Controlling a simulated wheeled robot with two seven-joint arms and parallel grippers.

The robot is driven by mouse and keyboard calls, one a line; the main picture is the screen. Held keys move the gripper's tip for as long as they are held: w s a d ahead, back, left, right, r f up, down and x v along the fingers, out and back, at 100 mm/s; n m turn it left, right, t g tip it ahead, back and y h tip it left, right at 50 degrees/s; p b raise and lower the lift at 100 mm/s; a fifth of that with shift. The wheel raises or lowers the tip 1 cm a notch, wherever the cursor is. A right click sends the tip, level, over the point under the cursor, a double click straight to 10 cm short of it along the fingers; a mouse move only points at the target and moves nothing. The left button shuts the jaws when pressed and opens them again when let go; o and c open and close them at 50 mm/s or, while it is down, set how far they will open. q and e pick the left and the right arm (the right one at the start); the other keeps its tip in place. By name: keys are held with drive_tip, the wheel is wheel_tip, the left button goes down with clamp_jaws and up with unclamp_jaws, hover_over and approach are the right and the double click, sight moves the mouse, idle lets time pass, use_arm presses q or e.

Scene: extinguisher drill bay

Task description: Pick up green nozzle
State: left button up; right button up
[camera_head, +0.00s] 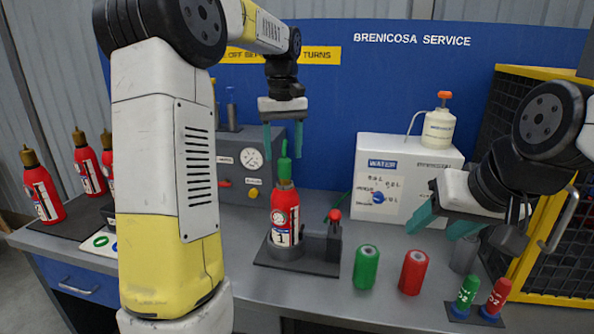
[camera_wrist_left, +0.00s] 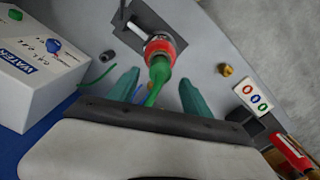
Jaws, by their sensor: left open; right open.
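The green nozzle (camera_head: 284,170) stands upright on top of a red extinguisher (camera_head: 285,205), which sits in a dark stand (camera_head: 300,262) on the bench. In the left wrist view the green nozzle (camera_wrist_left: 158,72) shows between the two teal fingers. My left gripper (camera_head: 283,150) points down just above and around the nozzle's thin top. It is open, with gaps on both sides in the wrist view (camera_wrist_left: 160,85). My right gripper (camera_head: 440,227) is open and empty at the right, above the bench.
A green cylinder (camera_head: 366,267) and a red cylinder (camera_head: 413,272) stand right of the stand. Small green (camera_head: 467,292) and red (camera_head: 497,297) bottles stand near the front right edge. A white water box (camera_head: 400,165) and a grey gauge box (camera_head: 240,180) stand behind. Red extinguishers (camera_head: 42,195) stand at left.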

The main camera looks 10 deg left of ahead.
sight(284, 158)
use_arm(q)
wheel_tip(284, 158, down, 4)
drive_tip(key=shift+s+d+f, duration=0.15)
drive_tip(key=shift+f, duration=0.1)
clamp_jaws()
